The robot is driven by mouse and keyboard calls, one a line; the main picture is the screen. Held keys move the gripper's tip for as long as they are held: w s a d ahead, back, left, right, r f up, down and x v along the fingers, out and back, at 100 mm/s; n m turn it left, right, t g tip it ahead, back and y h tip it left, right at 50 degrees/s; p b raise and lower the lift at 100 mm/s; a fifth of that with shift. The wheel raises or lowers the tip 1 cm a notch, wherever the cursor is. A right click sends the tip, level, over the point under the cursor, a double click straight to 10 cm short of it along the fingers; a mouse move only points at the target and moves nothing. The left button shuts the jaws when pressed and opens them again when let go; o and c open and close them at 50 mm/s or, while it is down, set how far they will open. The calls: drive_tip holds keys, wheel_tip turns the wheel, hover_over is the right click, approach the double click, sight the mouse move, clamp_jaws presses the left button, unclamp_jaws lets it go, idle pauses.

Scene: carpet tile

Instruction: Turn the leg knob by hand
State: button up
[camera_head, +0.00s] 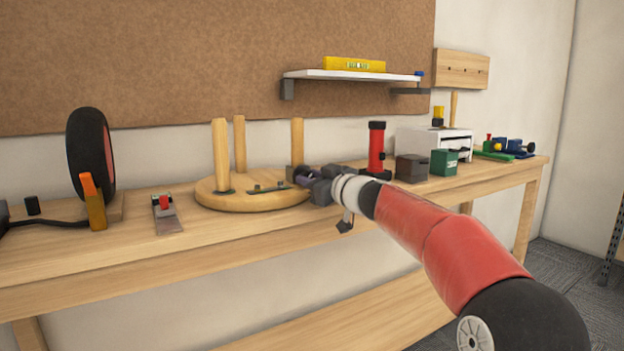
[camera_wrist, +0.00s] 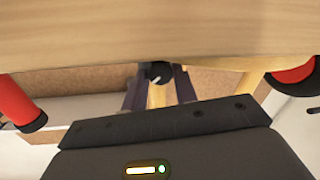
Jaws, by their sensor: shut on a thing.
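A round wooden stool seat (camera_head: 226,199) lies upside down on the bench with three legs pointing up. The nearest leg to my gripper (camera_head: 302,176) is the right one (camera_head: 297,140). My gripper reaches in from the right, at the seat's right edge by this leg's foot. In the wrist view, a black round knob (camera_wrist: 156,74) with a pale mark sits between the tips of my two dark fingers (camera_wrist: 158,82). The fingers are shut on it. In the head view my gripper hides the knob.
A red cylinder (camera_head: 376,147), a dark box (camera_head: 411,168) and a green box (camera_head: 444,162) stand right of my gripper. A clamp-like tool (camera_head: 166,214), an orange block (camera_head: 94,203) and a wheel (camera_head: 90,155) are left. A white shelf (camera_head: 350,75) hangs above.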

drive_tip(key=shift+f+m+b, duration=0.2)
drive_tip(key=shift+m+b, duration=0.1)
drive_tip(key=shift+b, duration=0.25)
drive_tip(key=shift+c, duration=0.3)
drive_tip(key=m+b, duration=0.1)
drive_tip(key=b, duration=0.1)
drive_tip(key=shift+f+m+b, duration=0.15)
drive_tip(key=shift+m+b, duration=0.15)
drive_tip(key=m+b, duration=0.3)
drive_tip(key=m, duration=0.1)
drive_tip(key=shift+t, duration=0.3)
drive_tip(key=shift+r+b, duration=0.2)
drive_tip(key=shift+b, duration=0.1)
drive_tip(key=o, duration=1)
drive_tip(key=shift+d, duration=0.1)
drive_tip(key=shift+c, duration=0.2)
